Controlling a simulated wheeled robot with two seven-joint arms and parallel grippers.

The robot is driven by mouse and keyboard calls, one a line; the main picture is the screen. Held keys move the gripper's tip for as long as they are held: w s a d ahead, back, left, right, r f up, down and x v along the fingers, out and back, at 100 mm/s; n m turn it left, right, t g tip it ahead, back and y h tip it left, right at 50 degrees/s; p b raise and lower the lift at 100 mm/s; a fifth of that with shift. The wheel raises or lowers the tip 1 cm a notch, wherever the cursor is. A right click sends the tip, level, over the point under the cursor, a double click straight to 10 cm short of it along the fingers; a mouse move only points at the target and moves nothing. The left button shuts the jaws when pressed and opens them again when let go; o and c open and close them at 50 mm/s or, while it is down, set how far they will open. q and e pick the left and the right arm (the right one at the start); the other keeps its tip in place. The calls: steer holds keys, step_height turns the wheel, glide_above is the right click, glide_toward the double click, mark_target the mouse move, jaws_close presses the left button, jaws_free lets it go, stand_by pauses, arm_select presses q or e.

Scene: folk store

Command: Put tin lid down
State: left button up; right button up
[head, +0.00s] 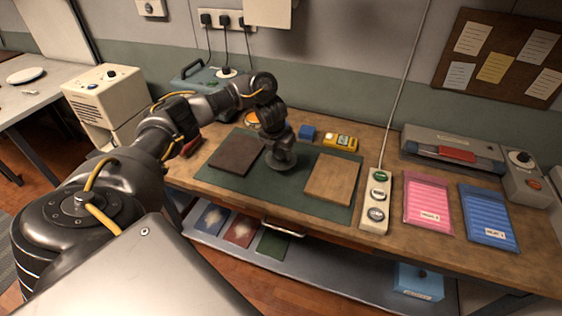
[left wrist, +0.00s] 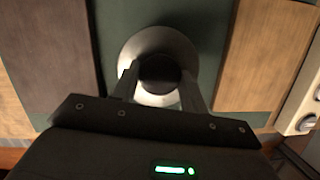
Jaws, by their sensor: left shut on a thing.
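The tin lid (head: 281,161) is a round grey metal disc over the dark green mat (head: 220,181), between a dark brown board and a light brown board. In the left wrist view the lid (left wrist: 134,47) shows as a pale shiny ring around a dark round knob (left wrist: 159,69). My left gripper (head: 277,145) points down, with its fingers (left wrist: 158,85) on either side of the knob, shut on the lid. I cannot tell whether the lid touches the mat. My right gripper is not in view.
The dark board (head: 237,153) lies left and the light board (head: 331,179) right of the lid. A blue block (head: 307,133) and a yellow device (head: 341,142) stand behind. A button strip (head: 377,205) and pink (head: 428,204) and blue (head: 488,217) packs lie right.

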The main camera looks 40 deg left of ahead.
mark_target(280, 154)
arm_select(q)
steer(key=shift+w+f, duration=0.15)
steer(key=shift+w+f, duration=0.1)
steer(key=shift+f, duration=0.25)
step_height(280, 154, down, 2)
steer(key=shift+f+b, duration=0.15)
steer(key=shift+b, duration=0.35)
steer(key=shift+a+f, duration=0.15)
steer(key=shift+f, duration=0.2)
steer(key=shift+r, duration=0.1)
